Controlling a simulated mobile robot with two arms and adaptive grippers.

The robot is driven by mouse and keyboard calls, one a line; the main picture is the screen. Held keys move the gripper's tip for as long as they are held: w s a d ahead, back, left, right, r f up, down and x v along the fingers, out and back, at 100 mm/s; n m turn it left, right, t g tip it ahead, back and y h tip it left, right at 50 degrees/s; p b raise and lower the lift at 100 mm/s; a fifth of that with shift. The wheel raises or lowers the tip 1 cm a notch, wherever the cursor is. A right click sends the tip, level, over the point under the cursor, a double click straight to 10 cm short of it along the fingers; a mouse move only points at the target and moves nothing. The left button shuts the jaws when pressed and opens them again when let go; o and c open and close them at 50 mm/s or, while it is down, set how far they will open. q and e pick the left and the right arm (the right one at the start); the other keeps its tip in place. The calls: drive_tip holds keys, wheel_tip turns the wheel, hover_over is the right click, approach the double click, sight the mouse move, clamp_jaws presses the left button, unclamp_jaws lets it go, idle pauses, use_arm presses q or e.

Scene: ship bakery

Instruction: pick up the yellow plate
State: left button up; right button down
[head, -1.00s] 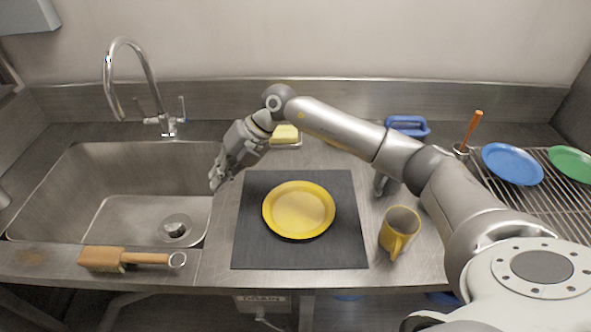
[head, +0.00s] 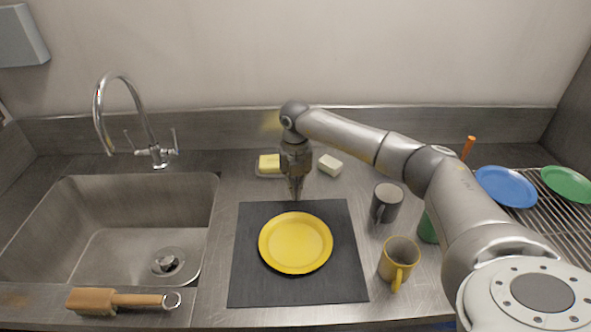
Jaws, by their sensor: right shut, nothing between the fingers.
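The yellow plate (head: 295,243) lies flat on a dark square mat (head: 345,285) on the steel counter. My right arm comes in from the right, and its gripper (head: 297,196) points down just behind the plate's far rim, over the mat's back edge. The gripper is shut and empty. From this view I cannot tell its exact height above the mat. My left gripper is not in view.
A sink (head: 120,235) with a tap lies left, a wooden brush (head: 115,301) on its front edge. A yellow mug (head: 399,262) and grey mug (head: 386,203) stand right of the mat. A yellow sponge (head: 269,163) and white block (head: 330,164) lie behind. Blue plate (head: 507,186) on rack.

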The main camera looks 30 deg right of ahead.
sight(296, 211)
drive_tip(key=shift+s+a+f+p, duration=0.35)
drive_tip(key=shift+s+p, duration=0.1)
drive_tip(key=shift+s, duration=0.1)
drive_tip(key=shift+s+a+f+p, duration=0.2)
drive_tip(key=shift+s+a+p, duration=0.1)
drive_tip(key=shift+s+p, duration=0.2)
drive_tip(key=shift+s+a+f+p, duration=0.1)
drive_tip(key=shift+s+a+p, duration=0.3)
drive_tip(key=shift+s, duration=0.3)
drive_tip(key=shift+s+a+f, duration=0.1)
